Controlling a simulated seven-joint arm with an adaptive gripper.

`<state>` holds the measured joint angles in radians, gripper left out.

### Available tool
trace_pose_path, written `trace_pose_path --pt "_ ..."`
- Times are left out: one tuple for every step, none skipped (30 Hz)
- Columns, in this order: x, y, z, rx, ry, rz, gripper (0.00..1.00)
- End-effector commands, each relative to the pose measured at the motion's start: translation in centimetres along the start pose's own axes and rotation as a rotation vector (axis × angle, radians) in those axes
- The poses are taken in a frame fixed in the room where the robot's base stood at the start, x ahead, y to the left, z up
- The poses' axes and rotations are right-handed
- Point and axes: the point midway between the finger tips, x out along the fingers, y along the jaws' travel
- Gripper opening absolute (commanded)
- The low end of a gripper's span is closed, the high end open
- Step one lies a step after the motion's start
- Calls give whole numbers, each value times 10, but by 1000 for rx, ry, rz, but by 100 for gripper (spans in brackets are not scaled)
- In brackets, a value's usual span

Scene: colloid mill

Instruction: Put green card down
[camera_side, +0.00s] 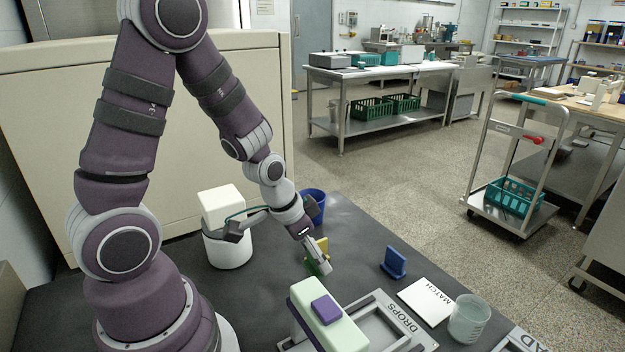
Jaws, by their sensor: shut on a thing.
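My gripper (319,264) points down over the dark table and is shut on the green card (313,268). Only a small green part shows, because the fingers hide most of it. The card is low, close to the table top; I cannot tell whether it touches it. A yellow card (323,244) shows right behind the fingers, partly hidden by them. A blue card (395,262) stands upright on a small base to the right of my gripper, apart from it.
A pale green box (345,333) with a purple block (326,309) stands just in front of my gripper. Around are the DROPS tray (416,332), a white MATCH plate (424,300), a clear beaker (468,320), a blue cup (317,205) and a white container (229,249).

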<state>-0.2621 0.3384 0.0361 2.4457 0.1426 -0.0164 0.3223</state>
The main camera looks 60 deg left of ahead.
Motion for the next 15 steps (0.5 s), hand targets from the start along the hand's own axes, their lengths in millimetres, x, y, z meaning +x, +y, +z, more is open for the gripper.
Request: trace_pose_path --pt "-2 0 3 -1 0 0 28" --pt "-2 0 3 -1 0 0 28" --pt "-2 -2 0 -2 2 -1 28" --pt "-1 -4 -5 -3 2 -1 28" --pt "1 -7 -12 -3 3 -1 28" --pt "4 -13 -23 -5 4 -2 28" --pt "6 -18 -33 -7 4 -2 28" --pt "8 -23 -43 -8 5 -2 28" --pt "10 -30 -57 -11 5 -2 28" --pt "12 -35 -67 -14 4 -2 28" --pt "13 -40 -76 -16 3 -2 28" --pt "14 -48 -88 -19 1 -2 28" --pt "14 -54 -97 -22 1 -3 28" --pt "15 -59 -106 -24 0 -4 28" --pt "14 -66 -116 -27 0 -5 28"
